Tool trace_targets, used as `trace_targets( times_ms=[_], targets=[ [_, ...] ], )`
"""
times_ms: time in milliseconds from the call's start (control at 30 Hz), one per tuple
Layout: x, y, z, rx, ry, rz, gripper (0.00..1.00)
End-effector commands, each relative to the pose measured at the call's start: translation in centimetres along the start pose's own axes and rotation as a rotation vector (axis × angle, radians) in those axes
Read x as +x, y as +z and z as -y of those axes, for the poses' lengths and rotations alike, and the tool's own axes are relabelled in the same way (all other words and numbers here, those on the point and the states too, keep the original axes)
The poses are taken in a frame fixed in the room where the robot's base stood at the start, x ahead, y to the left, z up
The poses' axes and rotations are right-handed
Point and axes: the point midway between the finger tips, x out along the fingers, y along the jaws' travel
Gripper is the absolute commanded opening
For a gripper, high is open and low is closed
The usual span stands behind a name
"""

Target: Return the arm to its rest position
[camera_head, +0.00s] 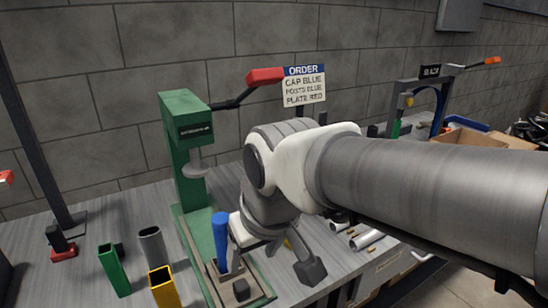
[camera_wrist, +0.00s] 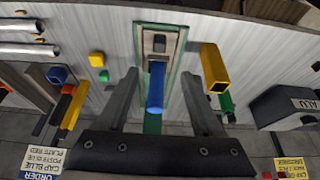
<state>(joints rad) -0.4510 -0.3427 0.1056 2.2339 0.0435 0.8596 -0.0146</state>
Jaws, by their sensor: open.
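My arm reaches in from the right of the head view, in front of the bench. My gripper (camera_wrist: 159,76) is open, with a wide gap between its two dark fingers in the wrist view. A blue post (camera_wrist: 156,88) shows in that gap, with clear space on both sides and nothing gripped. In the head view the blue post (camera_head: 221,240) stands on the base of the green press (camera_head: 186,135), just left of my gripper. Its depth relative to the fingertips is hard to tell. My forearm hides part of the bench.
A green tube (camera_head: 114,270), a grey tube (camera_head: 152,247) and a yellow tube (camera_head: 165,288) stand left of the press. The press lever has a red handle (camera_head: 265,76). An order sign (camera_head: 304,88) stands behind my arm. Grey pipes (camera_head: 366,239) lie to the right.

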Motion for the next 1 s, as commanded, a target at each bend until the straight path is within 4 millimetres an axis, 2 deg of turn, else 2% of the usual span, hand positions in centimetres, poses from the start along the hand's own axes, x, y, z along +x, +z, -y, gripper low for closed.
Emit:
trace_targets(
  times_ms=[167,267,333,500,600,767,800,1000],
  targets=[
    [0.0,0.1,-0.1,0.003,0.002,-0.001,0.68],
    [-0.5,0.7,-1.4,0.038,0.019,-0.010,0.68],
    [-1.1,1.8,-3.3,0.090,0.046,-0.022,0.68],
    [-3.0,6.3,-8.7,0.274,0.133,-0.059,0.68],
    [-3.9,9.1,-10.8,0.372,0.178,-0.077,0.68],
    [-4.8,13.3,-13.0,0.510,0.242,-0.105,0.68],
    [-6.2,12.6,-13.0,0.507,0.240,-0.103,0.68],
    [-9.9,10.9,-12.9,0.500,0.236,-0.100,0.68]
  ],
)
